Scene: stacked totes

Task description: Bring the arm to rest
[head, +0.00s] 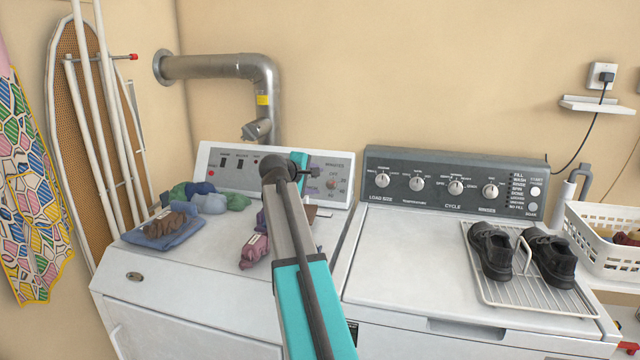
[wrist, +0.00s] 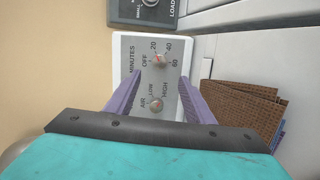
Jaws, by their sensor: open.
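My gripper (head: 315,181) is in front of the control panel of the left machine (head: 225,168) in the head view, at the end of my teal and grey arm, which reaches up through the middle. In the wrist view, its two purple fingers (wrist: 159,80) stand apart with nothing between them. Beyond them is the white panel (wrist: 143,52) with a timer knob (wrist: 160,59) and a lower knob (wrist: 156,104). I cannot tell how far the fingertips are from the panel.
Folded clothes (head: 172,229) and a mauve cloth (head: 254,250) lie on the left machine; a brown cloth (wrist: 240,106) is beside the fingers. Black shoes (head: 492,252) stand on a wire rack (head: 520,298) on the right machine. A white basket (head: 597,252) is at far right.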

